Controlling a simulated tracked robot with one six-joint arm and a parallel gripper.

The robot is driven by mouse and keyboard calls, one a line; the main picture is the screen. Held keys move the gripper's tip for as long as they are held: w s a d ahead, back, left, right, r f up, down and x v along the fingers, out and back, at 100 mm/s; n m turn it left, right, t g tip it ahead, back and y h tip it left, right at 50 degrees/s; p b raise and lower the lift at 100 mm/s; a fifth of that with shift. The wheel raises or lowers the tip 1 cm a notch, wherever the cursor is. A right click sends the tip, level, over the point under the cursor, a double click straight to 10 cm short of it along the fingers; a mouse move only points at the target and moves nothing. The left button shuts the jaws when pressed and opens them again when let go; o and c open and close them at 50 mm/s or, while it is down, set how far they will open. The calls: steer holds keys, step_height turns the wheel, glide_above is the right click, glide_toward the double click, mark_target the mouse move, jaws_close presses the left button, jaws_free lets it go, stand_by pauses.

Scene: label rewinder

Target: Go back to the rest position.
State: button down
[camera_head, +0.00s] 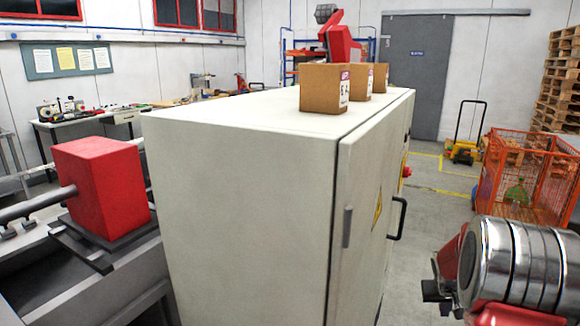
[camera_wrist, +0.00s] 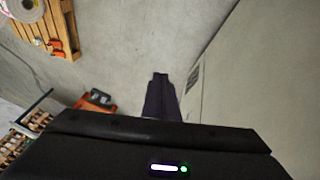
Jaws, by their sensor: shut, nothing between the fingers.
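My gripper (camera_wrist: 160,78) shows in the wrist view as dark fingers close together, pointing away from the camera over the grey floor. They are shut with nothing between them. The pale cabinet side (camera_wrist: 262,85) is to their right; I cannot tell the gap. In the head view, red and chrome parts of my arm fill the lower right corner, to the right of the pale cabinet (camera_head: 240,215). The fingers are not clear in that view.
Several brown boxes (camera_head: 322,89) stand on the cabinet top. A red block (camera_head: 100,190) sits on the machine at left. An orange mesh cage (camera_head: 520,180) and stacked pallets (camera_head: 562,80) are at right. A wooden pallet (camera_wrist: 62,25) holds a roll.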

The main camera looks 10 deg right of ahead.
steer(key=s+a+r+n+t+y, duration=0.1)
steer(key=s+a+r, duration=0.6)
steer(key=a, duration=0.6)
steer(key=s+a+r+n+t+y, duration=0.1)
steer(key=s+a+r+n, duration=0.1)
steer(key=s+a+r, duration=0.5)
steer(key=s+a+r+n+y, duration=0.1)
steer(key=s+a+r, duration=0.6)
steer(key=a, duration=1.2)
steer(key=s+y, duration=0.1)
steer(key=s, duration=0.3)
steer(key=shift+n+t, duration=0.3)
steer(key=shift+t, duration=0.1)
steer(key=shift+s+a, duration=0.1)
steer(key=shift+a, duration=0.05)
